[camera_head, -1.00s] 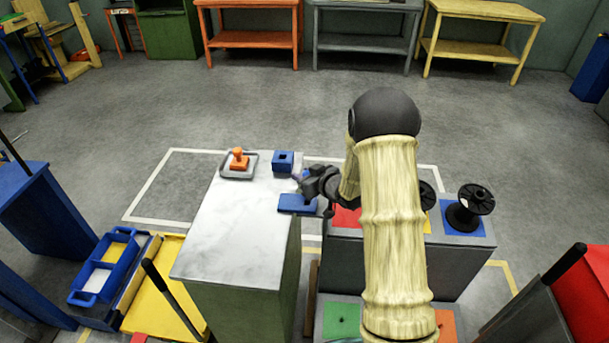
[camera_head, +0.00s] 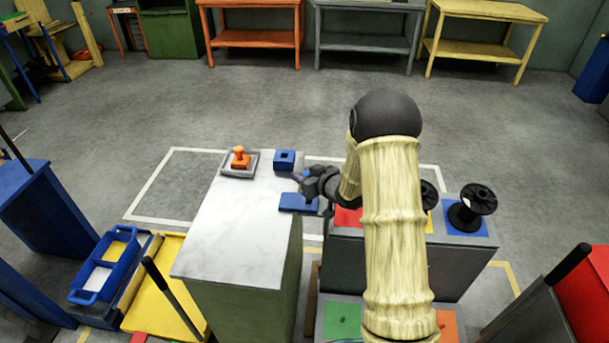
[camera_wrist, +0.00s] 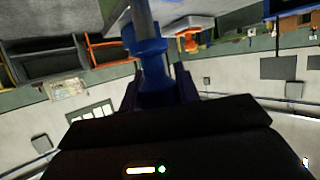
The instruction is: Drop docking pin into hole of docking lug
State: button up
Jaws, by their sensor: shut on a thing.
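The docking lug (camera_head: 284,160) looks to be the blue block with a dark square hole in its top, standing near the far right corner of the white-topped table. My gripper (camera_head: 308,181) is just in front and to the right of it, above the table's right edge. In the wrist view my gripper (camera_wrist: 158,92) is shut on the docking pin (camera_wrist: 151,65), a blue flanged piece with a grey shaft. The pin appears apart from the lug. Its far end is cut off in the wrist view and small in the head view.
A blue plate (camera_head: 298,202) lies at the table's right edge, just below my gripper. An orange knobbed piece (camera_head: 240,157) stands on a grey tray (camera_head: 228,173) left of the lug. Black spools (camera_head: 470,206) stand on a grey bench at right.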

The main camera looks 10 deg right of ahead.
jog(key=shift+f+b, duration=2)
jog(key=shift+f, duration=0.65)
jog(key=o, duration=1.1)
jog(key=v, duration=1.7)
jog(key=shift+s, duration=0.2)
jog(key=shift+d, duration=0.15)
